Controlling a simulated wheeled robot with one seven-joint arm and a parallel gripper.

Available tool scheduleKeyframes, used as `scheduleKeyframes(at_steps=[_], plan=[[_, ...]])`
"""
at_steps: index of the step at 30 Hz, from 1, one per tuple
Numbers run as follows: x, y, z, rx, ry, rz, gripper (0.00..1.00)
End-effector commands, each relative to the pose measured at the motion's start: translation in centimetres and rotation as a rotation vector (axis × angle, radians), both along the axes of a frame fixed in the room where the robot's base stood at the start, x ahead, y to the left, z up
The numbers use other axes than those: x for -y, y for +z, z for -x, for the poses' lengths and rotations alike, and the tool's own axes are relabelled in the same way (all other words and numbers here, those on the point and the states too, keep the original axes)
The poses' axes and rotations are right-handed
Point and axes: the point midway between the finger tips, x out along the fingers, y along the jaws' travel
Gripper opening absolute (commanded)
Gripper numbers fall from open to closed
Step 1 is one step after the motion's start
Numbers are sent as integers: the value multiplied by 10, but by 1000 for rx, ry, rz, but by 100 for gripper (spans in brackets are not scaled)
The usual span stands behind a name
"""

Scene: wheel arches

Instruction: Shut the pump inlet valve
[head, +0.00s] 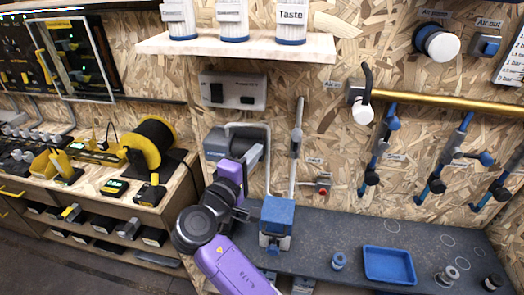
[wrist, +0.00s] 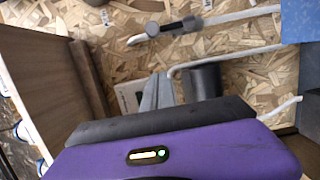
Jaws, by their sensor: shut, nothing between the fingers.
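A grey valve (head: 296,142) sits on the upright pale pipe (head: 293,172) on the chipboard wall, right of the grey pump (head: 220,142). I take it for the pump inlet valve; its label is too small to read. In the wrist view the valve (wrist: 178,27) is near the top, with its dark handle lying roughly along the pipe (wrist: 240,15). My gripper (wrist: 158,78) is shut and empty, pointing at the wall area beside the dark pump cylinder (wrist: 205,80), apart from the valve. In the head view my purple arm partly hides the pump, and my fingertips are unclear.
A blue box-shaped unit (head: 277,215) stands on the dark bench below the pipe. A grey power box (head: 232,90) is on the wall above the pump, under a wooden shelf (head: 240,46). A small red-knobbed fitting (head: 323,183) is right of the pipe. A blue tray (head: 388,265) lies further right.

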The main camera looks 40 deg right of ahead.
Motion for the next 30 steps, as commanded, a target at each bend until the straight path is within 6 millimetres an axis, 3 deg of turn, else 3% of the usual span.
scheduleKeyframes(at_steps=[13,21,30], plan=[[79,1,-31,-1,-2,-3,0],[96,1,-4,1,1,-1,0],[99,0,-1,1,2,-3,0]])
